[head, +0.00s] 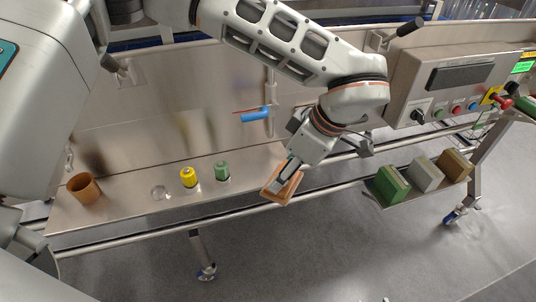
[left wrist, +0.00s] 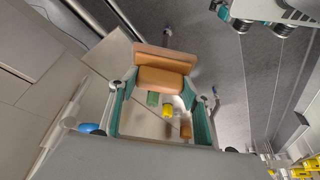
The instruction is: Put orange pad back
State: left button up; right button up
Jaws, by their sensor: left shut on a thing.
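The orange pad (head: 284,187) is a tan-orange block held above the front edge of the steel shelf, tilted. In the left wrist view the orange pad (left wrist: 162,80) sits between the two fingertips, with a flatter tan-orange part beyond it. My left gripper (head: 288,176) is shut on it. My right gripper does not show.
The steel shelf (head: 120,212) holds an orange-brown cup (head: 84,188), a clear round piece (head: 158,192), a yellow jar (head: 188,177) and a green jar (head: 222,171). A blue handle (head: 256,115) sticks out from the back panel. A control box (head: 455,88) stands at right.

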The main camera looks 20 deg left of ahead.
pick_arm(q)
jog(key=w+a+p, duration=0.1)
jog(key=w+a, duration=0.6)
jog(key=w, duration=0.3)
jog(key=shift+d+f+p, duration=0.1)
jog(key=shift+f+p, duration=0.2)
jog(key=shift+f, duration=2.8)
jog(key=shift+w+f, duration=0.3)
jog(key=shift+f, duration=0.15)
jog(key=shift+s+f, duration=0.1)
jog(key=o, duration=1.2)
jog(key=shift+o, duration=0.2)
